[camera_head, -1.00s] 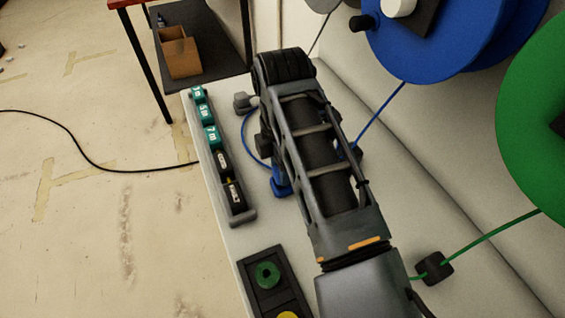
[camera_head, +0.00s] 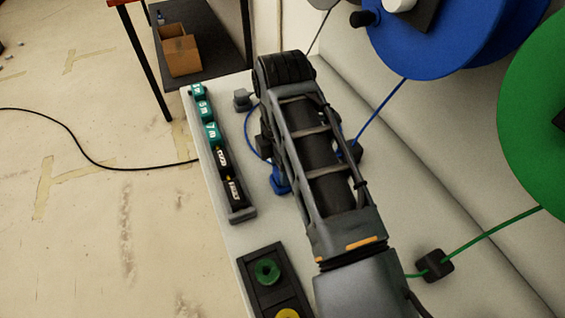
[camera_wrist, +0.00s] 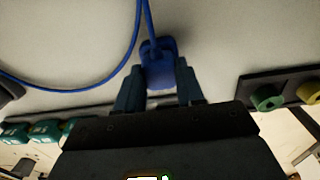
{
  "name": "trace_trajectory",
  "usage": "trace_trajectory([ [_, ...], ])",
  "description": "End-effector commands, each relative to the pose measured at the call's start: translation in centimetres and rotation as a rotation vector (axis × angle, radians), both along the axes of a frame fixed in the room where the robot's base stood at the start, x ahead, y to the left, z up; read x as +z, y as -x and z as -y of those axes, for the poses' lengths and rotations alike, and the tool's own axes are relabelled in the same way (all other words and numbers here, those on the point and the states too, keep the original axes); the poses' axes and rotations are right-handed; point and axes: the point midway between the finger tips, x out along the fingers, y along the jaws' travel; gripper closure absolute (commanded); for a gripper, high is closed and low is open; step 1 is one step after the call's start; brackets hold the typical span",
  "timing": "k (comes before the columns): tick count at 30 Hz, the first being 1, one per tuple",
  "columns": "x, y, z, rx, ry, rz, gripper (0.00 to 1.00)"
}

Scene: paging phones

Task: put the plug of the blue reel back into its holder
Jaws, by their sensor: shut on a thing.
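The blue reel (camera_head: 445,35) is at the top right in the head view, with its blue cable (camera_head: 380,112) running down behind my arm. The blue plug (camera_wrist: 158,64) is in the wrist view, between the fingertips of my gripper (camera_wrist: 159,85), which is shut on it. Its cable leaves from its top and loops to the left. The plug also shows in the head view (camera_head: 281,183), at the left edge of my arm. A dark holder strip (camera_head: 265,275) with a green and a yellow round piece lies at the lower middle. I cannot tell which place is the blue holder.
A narrow rack (camera_head: 221,155) of teal and black labelled blocks stands along the counter's left edge. A grey plug (camera_head: 242,98) sits near its far end. The green reel (camera_head: 540,120) is at the right, its cable passing a black block (camera_head: 434,264). A cardboard box (camera_head: 183,52) is beyond.

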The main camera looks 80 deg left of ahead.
Motion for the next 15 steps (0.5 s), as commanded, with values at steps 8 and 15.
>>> trace_trajectory([
  [8, -0.14, 0.01, -0.01, 0.0, 0.0, 0.0, 0.88],
  [15, -0.14, 0.01, -0.01, 0.0, -0.001, 0.0, 0.52],
])
